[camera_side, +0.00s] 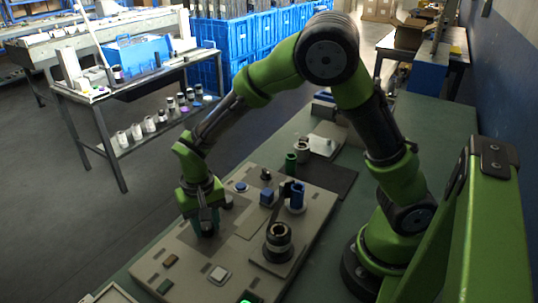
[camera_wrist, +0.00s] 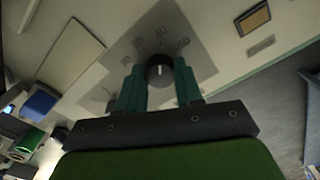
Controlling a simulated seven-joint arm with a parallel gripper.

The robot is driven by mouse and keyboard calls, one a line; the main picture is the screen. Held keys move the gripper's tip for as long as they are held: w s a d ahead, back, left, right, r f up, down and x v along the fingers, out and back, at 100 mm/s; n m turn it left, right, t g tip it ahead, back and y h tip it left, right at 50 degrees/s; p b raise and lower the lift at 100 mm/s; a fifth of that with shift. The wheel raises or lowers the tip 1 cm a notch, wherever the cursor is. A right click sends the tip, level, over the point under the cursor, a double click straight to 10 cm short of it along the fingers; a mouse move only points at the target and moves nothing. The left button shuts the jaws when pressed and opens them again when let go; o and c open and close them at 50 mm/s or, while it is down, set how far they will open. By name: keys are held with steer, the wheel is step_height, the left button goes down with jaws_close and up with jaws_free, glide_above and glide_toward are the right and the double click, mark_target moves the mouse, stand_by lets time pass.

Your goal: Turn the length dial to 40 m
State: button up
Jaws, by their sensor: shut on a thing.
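The length dial (camera_wrist: 160,72) is a round black knob with a short white mark on its top, on a grey scale plate (camera_wrist: 200,62) with printed numbers. In the wrist view the mark runs nearly straight up the picture, roughly towards a number that looks like 40, but the print is too blurred to be sure. My gripper (camera_side: 207,225) points down over the panel, and its two teal fingers are shut on the dial, one on each side. In the side view the dial is mostly hidden by the fingers.
The beige panel (camera_side: 240,225) carries other controls near my gripper: a blue button (camera_side: 240,187), a blue block (camera_side: 267,196), a blue cylinder (camera_side: 297,195) and a black ring-shaped part (camera_side: 279,240). A pale square button (camera_side: 219,275) is in front. Space above the panel's near left is clear.

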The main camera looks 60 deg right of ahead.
mark_target(206, 225)
stand_by(0.3)
steer(key=o, duration=1)
steer(key=shift+o, duration=0.2)
step_height(206, 225, up, 17)
